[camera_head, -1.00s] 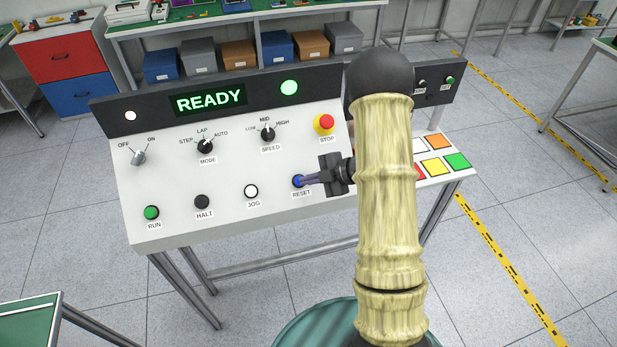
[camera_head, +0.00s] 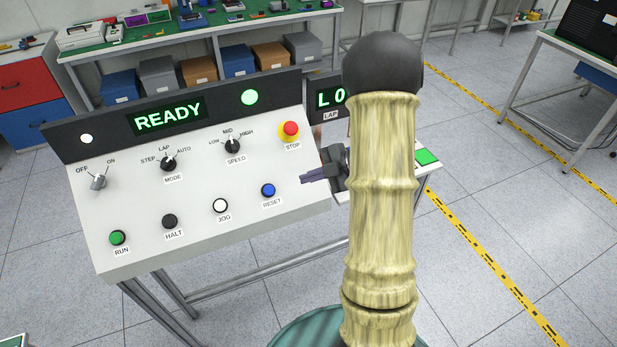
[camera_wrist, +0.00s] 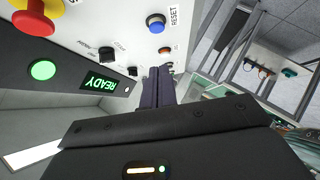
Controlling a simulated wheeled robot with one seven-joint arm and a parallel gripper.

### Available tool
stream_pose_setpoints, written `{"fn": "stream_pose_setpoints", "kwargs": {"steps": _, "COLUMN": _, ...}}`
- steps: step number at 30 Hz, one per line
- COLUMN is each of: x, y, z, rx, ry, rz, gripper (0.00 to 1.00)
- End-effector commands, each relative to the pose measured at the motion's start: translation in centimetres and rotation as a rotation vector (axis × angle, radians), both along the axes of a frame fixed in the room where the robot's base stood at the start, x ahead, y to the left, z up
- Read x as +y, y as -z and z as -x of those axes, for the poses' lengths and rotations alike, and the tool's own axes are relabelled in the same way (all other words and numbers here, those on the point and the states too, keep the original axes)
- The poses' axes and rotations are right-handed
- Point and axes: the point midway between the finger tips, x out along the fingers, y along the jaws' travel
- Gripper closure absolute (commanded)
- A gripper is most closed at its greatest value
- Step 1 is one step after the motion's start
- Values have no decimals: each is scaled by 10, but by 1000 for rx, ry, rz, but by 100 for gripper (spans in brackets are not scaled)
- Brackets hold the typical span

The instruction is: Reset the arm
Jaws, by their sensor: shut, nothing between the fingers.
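My gripper (camera_head: 304,179) is shut and empty. In the head view it points left, over the right end of the white sloped control panel (camera_head: 215,255), to the right of the blue RESET button (camera_head: 268,190) and apart from it. In the wrist view the closed fingers (camera_wrist: 158,85) reach up the middle, with the blue RESET button (camera_wrist: 156,22) above them. The display (camera_head: 169,117) reads READY, and the round lamp (camera_head: 249,97) beside it glows green. My arm hides part of the panel's right side.
The panel also carries a red STOP button (camera_head: 290,129), a green RUN button (camera_head: 117,237), black HALT (camera_head: 169,221), white JOG (camera_head: 220,205) and rotary knobs. A second display (camera_head: 330,98) stands to the right, partly hidden by my arm. Open floor lies right.

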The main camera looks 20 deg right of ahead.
Motion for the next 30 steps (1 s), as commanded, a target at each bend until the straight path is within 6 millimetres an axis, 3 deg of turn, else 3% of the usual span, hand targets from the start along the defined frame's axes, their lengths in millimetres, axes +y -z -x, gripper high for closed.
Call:
{"fn": "stream_pose_setpoints", "kwargs": {"steps": 17, "x": 0, "y": -2, "z": -3, "rx": -3, "ry": 21, "rz": 7, "gripper": 100}}
{"fn": "stream_pose_setpoints", "kwargs": {"steps": 23, "x": 3, "y": -13, "z": -28, "rx": -12, "ry": 197, "rz": 47, "gripper": 100}}
{"fn": "stream_pose_setpoints", "kwargs": {"steps": 30, "x": 0, "y": -32, "z": -51, "rx": 34, "ry": 551, "rz": 74, "gripper": 100}}
